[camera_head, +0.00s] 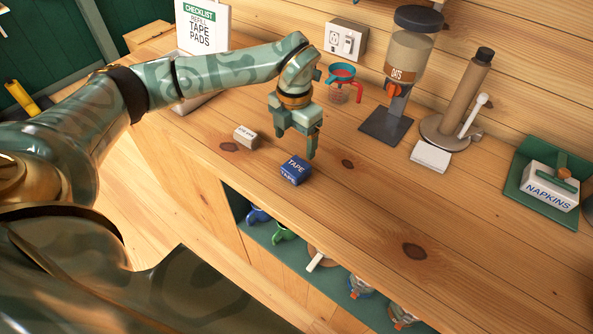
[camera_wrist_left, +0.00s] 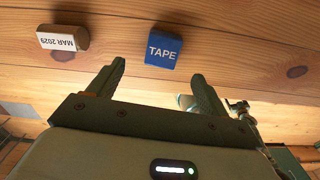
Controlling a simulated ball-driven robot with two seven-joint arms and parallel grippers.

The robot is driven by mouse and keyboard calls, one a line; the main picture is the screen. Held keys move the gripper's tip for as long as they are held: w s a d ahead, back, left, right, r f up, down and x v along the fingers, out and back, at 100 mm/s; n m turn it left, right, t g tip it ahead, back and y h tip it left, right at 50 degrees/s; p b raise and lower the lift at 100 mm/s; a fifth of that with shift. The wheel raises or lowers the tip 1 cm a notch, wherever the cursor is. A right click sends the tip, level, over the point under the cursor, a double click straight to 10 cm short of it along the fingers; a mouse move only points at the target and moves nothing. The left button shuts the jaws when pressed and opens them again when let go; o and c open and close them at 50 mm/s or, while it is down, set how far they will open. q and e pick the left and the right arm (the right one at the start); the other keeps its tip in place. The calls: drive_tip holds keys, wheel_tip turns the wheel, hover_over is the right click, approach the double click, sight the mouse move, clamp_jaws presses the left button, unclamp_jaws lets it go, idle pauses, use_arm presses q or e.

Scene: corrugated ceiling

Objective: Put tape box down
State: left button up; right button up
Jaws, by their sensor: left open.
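The blue tape box (camera_head: 295,170) rests on the wooden counter (camera_head: 385,200), its white TAPE label showing. It also shows in the left wrist view (camera_wrist_left: 163,49), beyond the fingertips and apart from them. My left gripper (camera_head: 296,145) is above the counter, just behind and above the tape box in the head view. Its fingers are spread, with nothing between them; in the wrist view the left gripper (camera_wrist_left: 160,78) also shows open. My right gripper is not in view.
A small box marked MAR 2029 (camera_head: 245,137) lies left of the tape box. The counter's front right is clear. Mugs sit on a shelf (camera_head: 290,255) below.

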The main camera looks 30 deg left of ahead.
sight(296, 166)
use_arm(q)
drive_tip(key=f, duration=0.3)
drive_tip(key=f+b, duration=0.1)
drive_tip(key=f, duration=0.5)
drive_tip(key=shift+s+d+f, duration=0.1)
drive_tip(key=shift+d+f, duration=0.15)
drive_tip(key=shift+f, duration=0.05)
drive_tip(key=shift+r, duration=0.1)
drive_tip(key=c, duration=1.1)
